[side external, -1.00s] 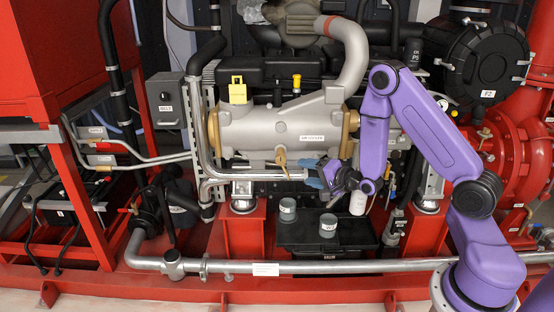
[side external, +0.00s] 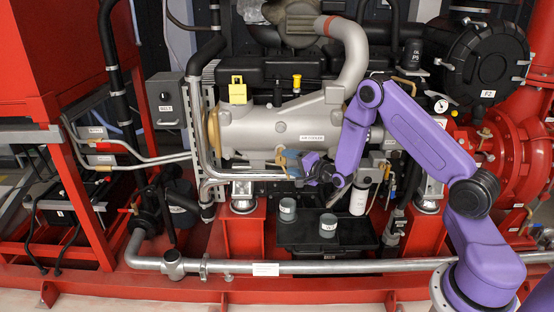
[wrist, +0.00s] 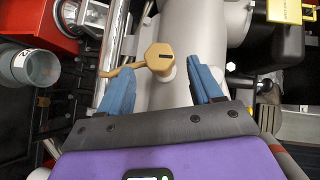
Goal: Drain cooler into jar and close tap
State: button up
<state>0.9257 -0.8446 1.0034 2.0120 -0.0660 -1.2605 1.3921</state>
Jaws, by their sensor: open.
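The grey cooler (side external: 265,125) lies across the middle of the engine and also fills the centre of the wrist view (wrist: 185,30). Its brass tap (wrist: 159,57) has a hexagonal body with a lever pointing left in the wrist view. Two grey jars (side external: 288,210) (side external: 328,226) stand below; one shows at left in the wrist view (wrist: 38,68).
The jars stand on a black box (side external: 300,238). A silver pipe (side external: 245,175) runs just left of the tap. A white canister (side external: 359,201) stands right of the jars, below my arm. A long pipe (side external: 340,267) crosses the front.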

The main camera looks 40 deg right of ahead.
aim_at(277, 158)
jog(key=shift+w+f, duration=0.2)
jog(key=shift+w, duration=1)
jog(key=shift+w+f, duration=0.25)
jog(key=shift+w, duration=0.9)
jog(key=shift+w+f, duration=0.2)
jog(key=shift+w, duration=1)
jog(key=c, duration=1)
